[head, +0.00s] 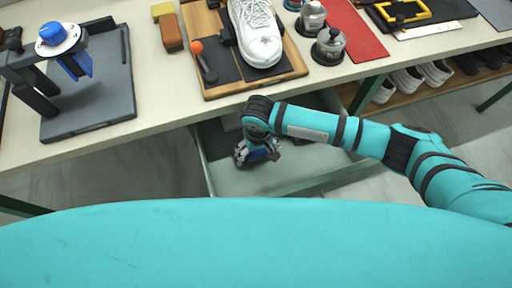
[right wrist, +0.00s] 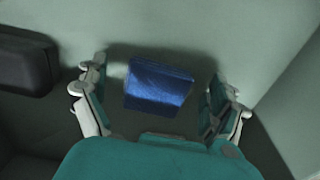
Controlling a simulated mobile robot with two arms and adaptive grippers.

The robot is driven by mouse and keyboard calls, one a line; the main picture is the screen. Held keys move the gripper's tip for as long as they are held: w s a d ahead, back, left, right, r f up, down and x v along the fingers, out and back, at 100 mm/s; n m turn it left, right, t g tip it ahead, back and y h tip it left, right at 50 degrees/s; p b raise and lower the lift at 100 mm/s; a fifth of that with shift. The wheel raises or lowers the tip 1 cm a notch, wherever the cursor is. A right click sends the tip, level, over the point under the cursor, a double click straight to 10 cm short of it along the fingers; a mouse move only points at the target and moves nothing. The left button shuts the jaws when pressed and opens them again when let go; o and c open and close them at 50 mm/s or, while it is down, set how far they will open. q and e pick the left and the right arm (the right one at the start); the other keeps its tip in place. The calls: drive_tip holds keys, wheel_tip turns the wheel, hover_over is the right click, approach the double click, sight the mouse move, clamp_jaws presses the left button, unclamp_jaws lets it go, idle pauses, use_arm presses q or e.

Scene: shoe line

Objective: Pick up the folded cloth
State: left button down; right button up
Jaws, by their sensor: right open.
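The folded cloth (right wrist: 158,86) is a small blue block-like bundle, seen between my right gripper's two fingers in the right wrist view. My right gripper (right wrist: 160,100) is open around it, with gaps between the cloth and both fingers. In the head view my right gripper (head: 258,152) reaches down into an open drawer (head: 222,180) under the table edge. A bit of blue shows at its fingers there. Whether the gripper touches the cloth cannot be told. My left gripper is not in view.
A dark object (right wrist: 25,62) lies in the drawer left of the fingers in the right wrist view. The drawer walls are close around. Above, the table (head: 150,125) carries a white shoe (head: 256,35) on a wooden board (head: 285,82) and a press stand (head: 90,100).

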drive_tip(key=shift+f, duration=0.2)
drive_tip(key=c, duration=1.2)
drive_tip(key=shift+o, duration=0.2)
drive_tip(key=shift+r, duration=0.15)
wheel_tip(320, 180, up, 28)
drive_tip(key=p, duration=0.3)
